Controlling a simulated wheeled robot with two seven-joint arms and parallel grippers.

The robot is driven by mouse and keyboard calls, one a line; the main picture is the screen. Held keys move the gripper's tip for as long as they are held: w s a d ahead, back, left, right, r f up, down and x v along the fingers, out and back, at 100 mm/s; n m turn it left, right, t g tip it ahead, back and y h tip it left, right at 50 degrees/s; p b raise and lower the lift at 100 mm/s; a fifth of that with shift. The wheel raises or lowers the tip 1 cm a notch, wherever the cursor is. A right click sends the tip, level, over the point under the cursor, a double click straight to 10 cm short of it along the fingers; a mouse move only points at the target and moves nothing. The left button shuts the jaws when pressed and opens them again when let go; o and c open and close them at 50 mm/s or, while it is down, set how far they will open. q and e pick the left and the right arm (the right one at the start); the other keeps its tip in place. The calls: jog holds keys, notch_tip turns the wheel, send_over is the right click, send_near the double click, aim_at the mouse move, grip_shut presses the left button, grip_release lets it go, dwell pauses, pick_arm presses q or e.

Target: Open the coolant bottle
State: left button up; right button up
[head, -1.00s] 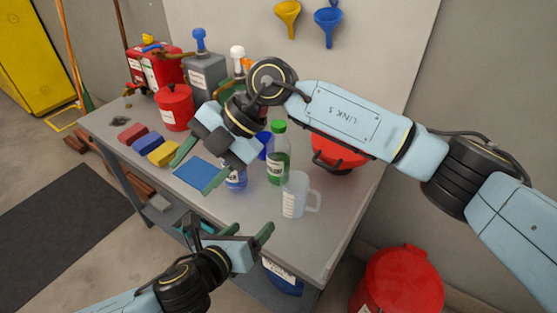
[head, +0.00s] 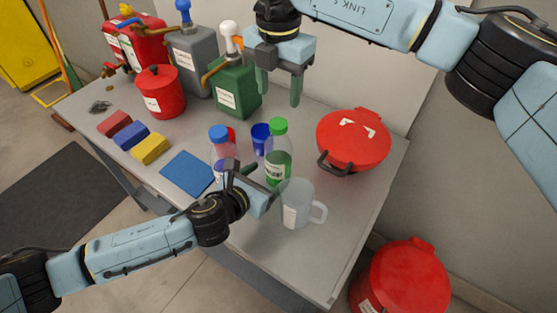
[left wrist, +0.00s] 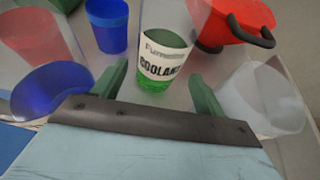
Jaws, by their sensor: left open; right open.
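The coolant bottle (head: 279,160) is clear with a green cap (head: 279,126) and green liquid, standing upright on the table. In the left wrist view its COOLANT label (left wrist: 163,60) faces me; its cap is out of frame. My left gripper (head: 252,178) is open, low beside the bottle. In the left wrist view its fingers (left wrist: 156,82) appear on either side of the bottle's lower part; I cannot tell whether they reach around it. My right gripper (head: 279,92) is open and empty, pointing down above and behind the bottle.
A blue-capped bottle (head: 219,145) stands left of the coolant, a blue cup (head: 260,138) behind it. A clear jug (head: 297,205) stands close on the right. A red lidded container (head: 353,142) is behind right. A green canister (head: 236,90) stands near my right gripper.

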aim_at(278, 168)
pick_arm(q)
jog(key=shift+x, duration=3.2)
jog(key=c, duration=1.4)
grip_shut()
pick_arm(e)
jog(key=shift+a+m, duration=0.1)
jog(key=shift+m, duration=0.2)
jog(key=m, duration=0.3)
jog(key=shift+f+m, duration=0.1)
jog(key=shift+m, duration=0.2)
jog(key=shift+f, duration=3.9)
